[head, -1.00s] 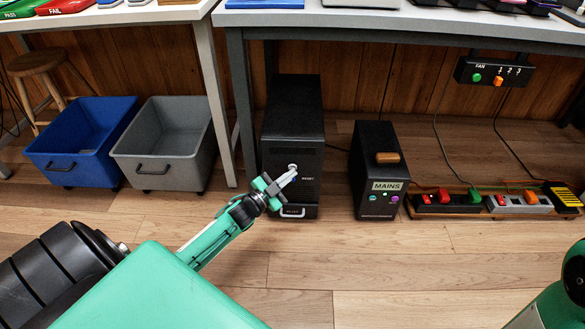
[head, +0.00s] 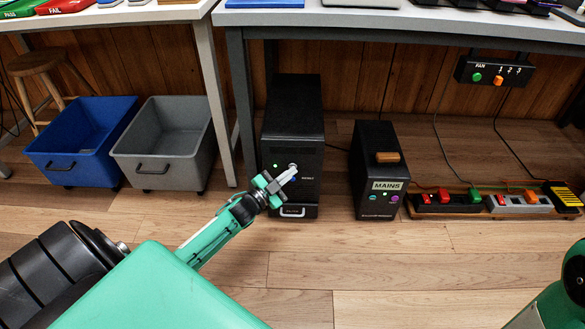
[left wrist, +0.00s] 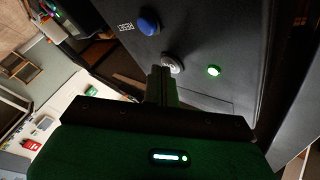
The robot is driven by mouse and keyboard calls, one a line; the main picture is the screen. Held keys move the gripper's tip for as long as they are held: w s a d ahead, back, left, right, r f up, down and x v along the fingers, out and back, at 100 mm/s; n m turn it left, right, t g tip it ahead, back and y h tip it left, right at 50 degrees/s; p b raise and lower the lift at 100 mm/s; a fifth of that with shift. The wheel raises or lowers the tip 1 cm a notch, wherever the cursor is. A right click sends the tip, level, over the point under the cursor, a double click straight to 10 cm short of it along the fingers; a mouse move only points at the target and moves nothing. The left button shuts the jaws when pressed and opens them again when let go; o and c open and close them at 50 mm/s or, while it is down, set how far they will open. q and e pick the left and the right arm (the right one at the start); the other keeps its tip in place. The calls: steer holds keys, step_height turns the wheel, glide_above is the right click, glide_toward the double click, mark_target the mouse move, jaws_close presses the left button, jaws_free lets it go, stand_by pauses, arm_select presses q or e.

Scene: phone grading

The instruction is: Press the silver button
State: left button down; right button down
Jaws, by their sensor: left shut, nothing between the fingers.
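The silver button (head: 293,167) is on the front of the black computer tower (head: 293,105) under the bench. In the left wrist view the round silver button (left wrist: 174,63) sits between a blue button (left wrist: 148,22) by the RESET label and a lit green light (left wrist: 213,71). My left gripper (head: 288,176) is shut and empty, its fingertips at the tower's front by the silver button. In the left wrist view the fingertips (left wrist: 161,72) overlap the button's edge; I cannot tell whether they touch it. My right gripper is out of view.
A black MAINS box (head: 378,150) stands right of the tower, with power strips (head: 490,202) on the floor beyond. Blue (head: 80,145) and grey (head: 165,150) bins stand left. A fan switch box (head: 495,73) hangs under the bench (head: 400,22). The front floor is clear.

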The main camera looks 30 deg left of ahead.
arm_select(q)
steer(key=shift+s, duration=0.1)
stand_by(0.3)
steer(key=shift+s+d+p, duration=0.45)
steer(key=shift+s+p, duration=0.15)
steer(key=shift+s, duration=0.05)
steer(key=s+d+p, duration=0.1)
steer(key=s+p, duration=0.1)
steer(key=s+d+p, duration=0.1)
steer(key=s, duration=0.1)
steer(key=shift+s+d, duration=0.1)
steer(key=shift+d, duration=0.2)
steer(key=shift+r, duration=0.15)
stand_by(0.6)
